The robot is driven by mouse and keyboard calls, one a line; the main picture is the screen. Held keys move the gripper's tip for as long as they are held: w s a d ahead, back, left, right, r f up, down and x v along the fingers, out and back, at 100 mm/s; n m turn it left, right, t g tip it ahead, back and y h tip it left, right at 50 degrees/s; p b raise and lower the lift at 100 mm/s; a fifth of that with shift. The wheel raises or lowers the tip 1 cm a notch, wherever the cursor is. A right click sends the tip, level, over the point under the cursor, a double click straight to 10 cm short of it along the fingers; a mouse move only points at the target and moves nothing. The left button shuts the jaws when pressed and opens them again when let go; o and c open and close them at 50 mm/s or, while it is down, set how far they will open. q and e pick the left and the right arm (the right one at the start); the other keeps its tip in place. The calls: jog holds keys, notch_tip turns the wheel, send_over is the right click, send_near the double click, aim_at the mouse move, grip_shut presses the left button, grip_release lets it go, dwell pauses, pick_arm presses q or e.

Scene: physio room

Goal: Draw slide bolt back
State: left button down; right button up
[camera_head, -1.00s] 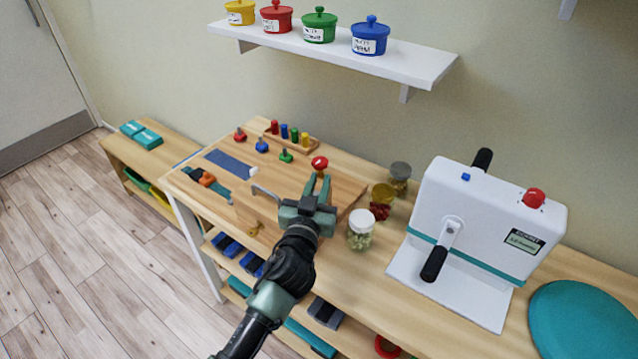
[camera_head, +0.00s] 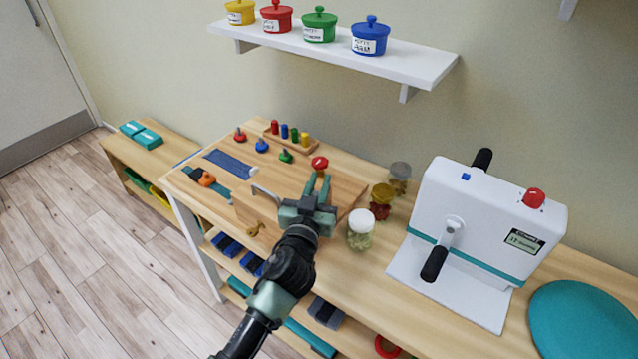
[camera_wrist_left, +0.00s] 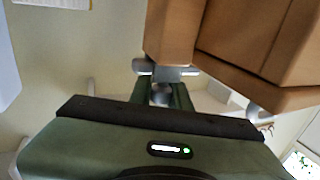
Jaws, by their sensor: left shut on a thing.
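My left gripper (camera_head: 319,185) reaches over the front right part of the wooden activity board (camera_head: 290,180). In the left wrist view, its two green fingers (camera_wrist_left: 161,95) are closed around a small grey metal knob (camera_wrist_left: 160,92). The knob belongs to the slide bolt, whose metal bar (camera_wrist_left: 175,71) lies crosswise beside the board's wooden edge. In the head view the gripper hides the bolt. My right gripper does not show.
A red knob (camera_head: 319,162) stands just beyond the fingertips. A metal handle (camera_head: 266,191) and a brass key (camera_head: 256,229) are left of the gripper. A white-lidded jar (camera_head: 360,232) stands close on the right, before a white crank machine (camera_head: 480,220).

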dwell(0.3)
pick_arm(q)
jog(key=shift+s+d+f+b, duration=0.1)
jog(key=shift+s+d+b, duration=0.25)
jog(key=shift+s+d, duration=0.25)
jog(key=shift+s+d+b, duration=0.35)
jog(key=shift+d, duration=0.3)
jog(key=c, duration=1.6)
grip_release()
jog(key=shift+o, duration=1.4)
jog(key=shift+d, duration=0.1)
jog(key=shift+s, duration=0.15)
